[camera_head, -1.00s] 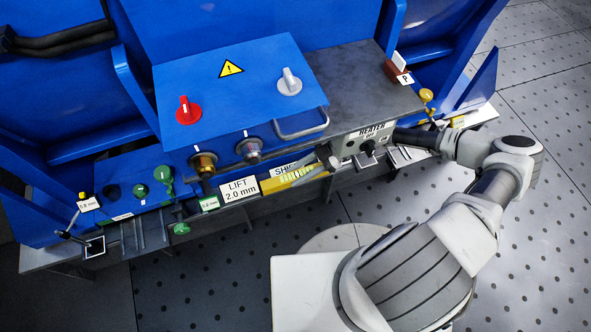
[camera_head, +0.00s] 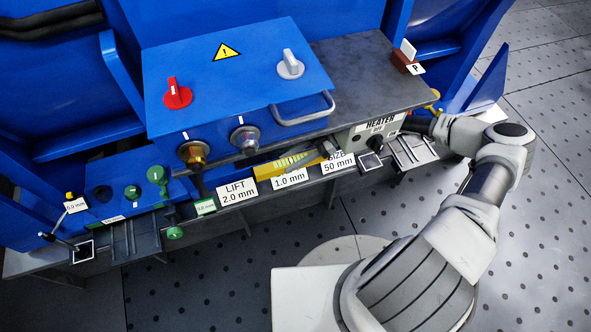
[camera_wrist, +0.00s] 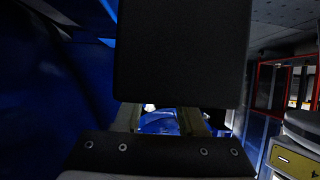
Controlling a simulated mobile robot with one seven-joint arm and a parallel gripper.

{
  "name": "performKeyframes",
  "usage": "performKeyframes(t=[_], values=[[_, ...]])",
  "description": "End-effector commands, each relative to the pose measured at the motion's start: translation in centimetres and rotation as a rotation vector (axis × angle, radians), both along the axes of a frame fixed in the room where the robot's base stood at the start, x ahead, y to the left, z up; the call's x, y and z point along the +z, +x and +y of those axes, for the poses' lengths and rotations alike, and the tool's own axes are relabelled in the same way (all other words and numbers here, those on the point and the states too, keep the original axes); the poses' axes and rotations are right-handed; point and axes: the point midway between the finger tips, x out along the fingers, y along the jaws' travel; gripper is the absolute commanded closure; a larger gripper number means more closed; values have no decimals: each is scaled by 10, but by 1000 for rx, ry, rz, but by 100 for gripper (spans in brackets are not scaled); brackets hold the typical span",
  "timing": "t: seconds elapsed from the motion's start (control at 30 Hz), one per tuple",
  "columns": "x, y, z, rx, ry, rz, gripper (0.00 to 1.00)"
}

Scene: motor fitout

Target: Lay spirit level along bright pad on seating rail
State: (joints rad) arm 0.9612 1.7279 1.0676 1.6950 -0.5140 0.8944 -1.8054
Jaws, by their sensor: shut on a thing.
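My gripper (camera_wrist: 160,120) shows in the wrist view, its two fingers on either side of a narrow gap. A large dark square block (camera_wrist: 185,55) fills the upper middle of that view, close to the camera; I cannot tell whether it is the spirit level. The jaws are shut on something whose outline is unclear. In the head view my forearm reaches left, and the hand is dark beside the heater box (camera_head: 372,134), its fingertips not distinct. The seating rail seems to be the grey ledge (camera_head: 238,205) along the machine's front. A light ridged plate (camera_head: 415,152) near the hand may be the bright pad.
A yellow piece with grey strips (camera_head: 268,171) lies behind the LIFT 2.0 mm label (camera_head: 237,190). A blue control box (camera_head: 240,85) with a red knob (camera_head: 177,93) and a metal handle (camera_head: 303,110) stands above. The perforated floor in front is open.

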Motion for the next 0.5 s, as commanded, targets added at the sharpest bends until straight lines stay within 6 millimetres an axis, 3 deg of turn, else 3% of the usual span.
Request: performKeyframes(t=[0.5], values=[[-14,49,14,0,0,0,100]])
